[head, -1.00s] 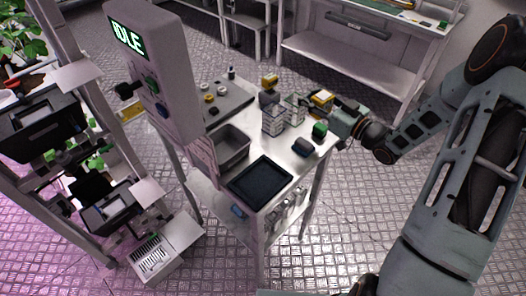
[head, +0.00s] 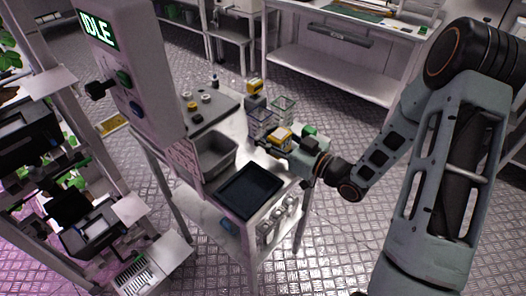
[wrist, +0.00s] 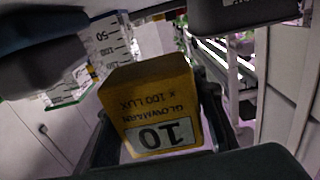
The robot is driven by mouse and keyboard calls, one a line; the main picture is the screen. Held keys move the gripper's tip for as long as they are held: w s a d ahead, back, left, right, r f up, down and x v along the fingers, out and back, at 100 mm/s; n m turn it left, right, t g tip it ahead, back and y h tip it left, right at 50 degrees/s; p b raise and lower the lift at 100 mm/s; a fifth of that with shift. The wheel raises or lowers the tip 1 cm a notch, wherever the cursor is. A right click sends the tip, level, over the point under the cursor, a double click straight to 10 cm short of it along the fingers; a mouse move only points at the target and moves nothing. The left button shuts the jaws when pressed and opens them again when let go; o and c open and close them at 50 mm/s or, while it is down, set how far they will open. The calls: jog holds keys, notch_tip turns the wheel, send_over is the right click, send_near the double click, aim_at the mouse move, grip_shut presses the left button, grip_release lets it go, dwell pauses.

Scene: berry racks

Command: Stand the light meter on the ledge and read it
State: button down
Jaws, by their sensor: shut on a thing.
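My gripper (head: 290,143) is shut on the light meter, a yellow block (head: 279,137) above the cart top, beside the clear graduated beakers. Pale plates jut from the rack at left, one high (head: 62,72) and one lower (head: 130,208); I cannot tell which is the ledge.
A tall panel reading IDLE (head: 130,80) stands between cart and rack. Floor is open at front right.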

jog(key=shift+s+a+f, duration=0.1)
jog(key=shift+s+f, duration=0.25)
jog(key=shift+f, duration=0.1)
jog(key=shift+s+a+f+b, duration=0.1)
jog(key=shift+s+f+b, duration=0.1)
jog(key=shift+f+b, duration=1.35)
jog(key=shift+f, duration=0.15)
jog(key=shift+f, duration=0.15)
jog(key=c, duration=1.5)
grip_release()
jog(key=shift+o, duration=0.2)
